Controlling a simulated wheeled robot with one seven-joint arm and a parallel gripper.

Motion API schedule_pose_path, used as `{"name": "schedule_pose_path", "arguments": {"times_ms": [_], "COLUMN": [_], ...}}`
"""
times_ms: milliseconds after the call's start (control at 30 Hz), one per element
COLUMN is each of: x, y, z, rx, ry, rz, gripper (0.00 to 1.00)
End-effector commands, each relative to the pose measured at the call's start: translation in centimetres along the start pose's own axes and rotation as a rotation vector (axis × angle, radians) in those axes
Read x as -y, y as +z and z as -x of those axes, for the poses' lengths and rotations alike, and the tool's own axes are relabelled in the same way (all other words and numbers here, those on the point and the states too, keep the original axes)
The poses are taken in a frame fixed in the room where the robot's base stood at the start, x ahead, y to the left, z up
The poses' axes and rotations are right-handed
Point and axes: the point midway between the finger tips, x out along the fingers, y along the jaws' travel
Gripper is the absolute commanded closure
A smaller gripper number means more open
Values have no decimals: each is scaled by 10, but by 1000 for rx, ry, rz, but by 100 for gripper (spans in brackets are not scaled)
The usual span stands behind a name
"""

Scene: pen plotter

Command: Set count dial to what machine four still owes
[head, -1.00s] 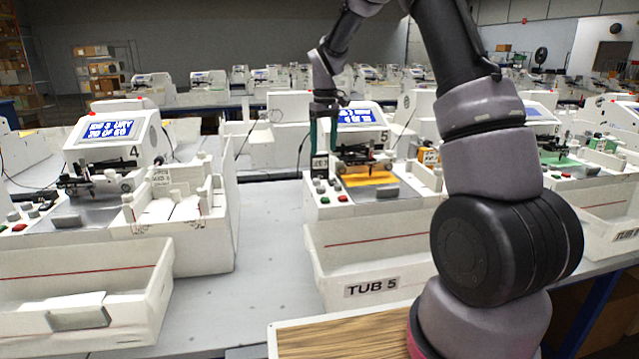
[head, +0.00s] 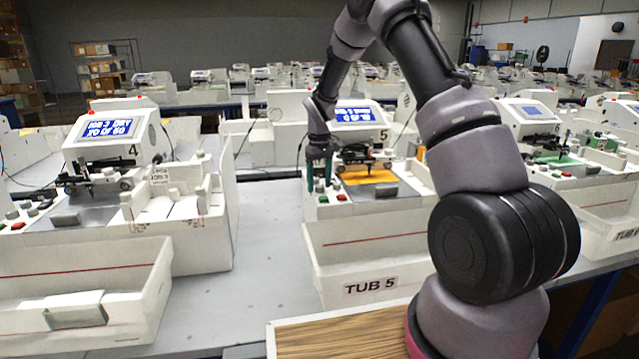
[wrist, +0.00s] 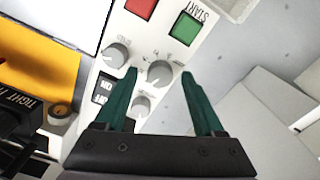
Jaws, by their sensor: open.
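Machine four (head: 118,140), marked 4, stands at the left. Its blue screen (head: 108,128) shows two lines; the lower looks like "70 OF" a two-digit number, possibly 60 or 80. My gripper (head: 320,186) is low at the left of machine five's (head: 358,125) front panel. In the wrist view my gripper (wrist: 160,74) is open, with one grey knob (wrist: 160,73) between its fingertips. Another grey knob (wrist: 117,55) sits up-left of it and a third (wrist: 141,105) below. The knob labels are too small to read, so I cannot tell which is the count dial.
A green START button (wrist: 185,28) and a red button (wrist: 141,7) lie beyond the knobs. A white tub (head: 370,287) labelled TUB 5 stands in front of machine five. An orange sheet (head: 368,176) lies on its bed. Bare grey table (head: 270,240) separates the machines.

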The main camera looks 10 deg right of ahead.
Motion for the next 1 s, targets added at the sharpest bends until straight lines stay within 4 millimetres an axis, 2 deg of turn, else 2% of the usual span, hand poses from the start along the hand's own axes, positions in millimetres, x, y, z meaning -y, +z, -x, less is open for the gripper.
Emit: {"name": "schedule_pose_path", "arguments": {"times_ms": [267,367,400,467,767,1000], "x": [0,0,0,0,0,0], "y": [0,0,0,0,0,0], "z": [-2,-2,-2,-2,-1,-1], "rx": [0,0,0,0,0,0], "ry": [0,0,0,0,0,1], "rz": [0,0,0,0,-26,-145], "gripper": [30,64,80,100,100,100]}}
